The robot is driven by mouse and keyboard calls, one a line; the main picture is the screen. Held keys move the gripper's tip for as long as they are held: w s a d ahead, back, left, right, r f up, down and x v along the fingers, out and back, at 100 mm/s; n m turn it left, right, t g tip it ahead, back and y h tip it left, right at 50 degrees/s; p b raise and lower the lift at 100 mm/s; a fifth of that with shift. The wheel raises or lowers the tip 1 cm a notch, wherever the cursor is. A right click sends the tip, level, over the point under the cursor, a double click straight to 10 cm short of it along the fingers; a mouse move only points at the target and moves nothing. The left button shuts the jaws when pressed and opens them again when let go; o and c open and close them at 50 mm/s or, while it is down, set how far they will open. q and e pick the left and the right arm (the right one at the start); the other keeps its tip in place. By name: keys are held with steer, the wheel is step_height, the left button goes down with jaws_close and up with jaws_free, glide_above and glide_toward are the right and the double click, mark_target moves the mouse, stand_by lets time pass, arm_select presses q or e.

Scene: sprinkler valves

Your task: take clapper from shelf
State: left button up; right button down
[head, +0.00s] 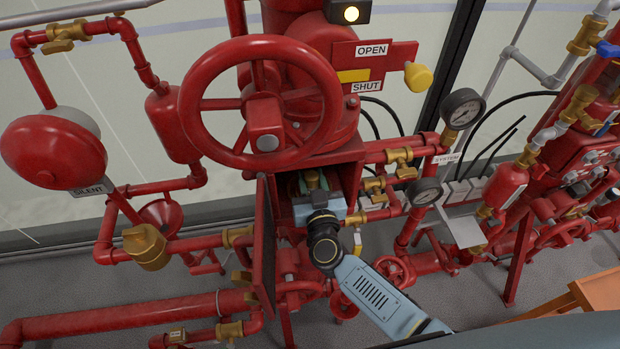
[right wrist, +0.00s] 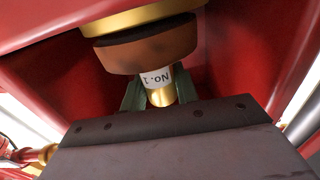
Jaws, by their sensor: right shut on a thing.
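The clapper (right wrist: 145,50), a brass and brown disc with a stem tagged "No.1" upside down, fills the top of the right wrist view. My right gripper (right wrist: 160,85) has its green fingers on both sides of the stem and is shut on it. In the head view this gripper (head: 313,186) reaches into an open red box (head: 350,172) under the big handwheel. There only a small brass part of the clapper shows between the fingers. The shelf under the clapper is mostly hidden by my gripper. My left gripper is out of view.
The box's door (head: 264,240) hangs open just left of my arm. The red handwheel (head: 268,140) stands above. Brass valves (head: 375,185) and gauges (head: 425,192) crowd the right side. Red pipes run below.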

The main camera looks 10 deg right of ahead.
steer(key=s+p, duration=0.4)
steer(key=s, duration=2.3)
steer(key=shift+s, duration=0.1)
stand_by(0.5)
